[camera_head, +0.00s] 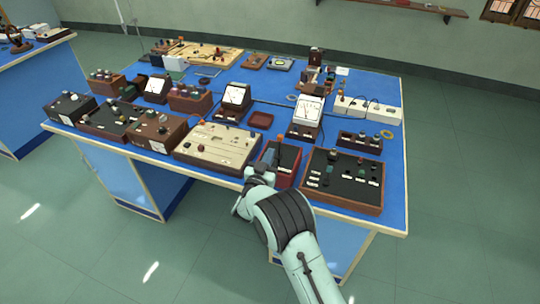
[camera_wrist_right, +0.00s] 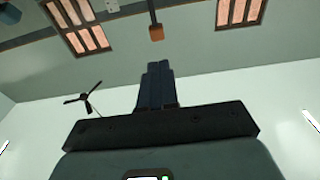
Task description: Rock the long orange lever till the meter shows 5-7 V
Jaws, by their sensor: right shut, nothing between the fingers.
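A red-brown box (camera_head: 284,177) near the table's front edge has a dark lever with an orange tip (camera_head: 279,138) standing up from it. In the right wrist view an orange block on a thin dark rod (camera_wrist_right: 156,33) shows beyond my fingertips, apart from them. My right gripper (camera_head: 262,168) is at the left front of the red-brown box. In its own wrist view it is shut (camera_wrist_right: 156,68) with nothing between the fingers. A white-faced meter (camera_head: 309,109) stands behind the box; its needle is too small to read. My left gripper is out of view.
A cream panel (camera_head: 215,147) lies left of the red-brown box and a black panel in a wooden frame (camera_head: 342,180) lies right of it. Other meters (camera_head: 236,95) (camera_head: 157,87) and a white socket strip (camera_head: 368,107) share the blue table (camera_head: 395,165). The floor in front is clear.

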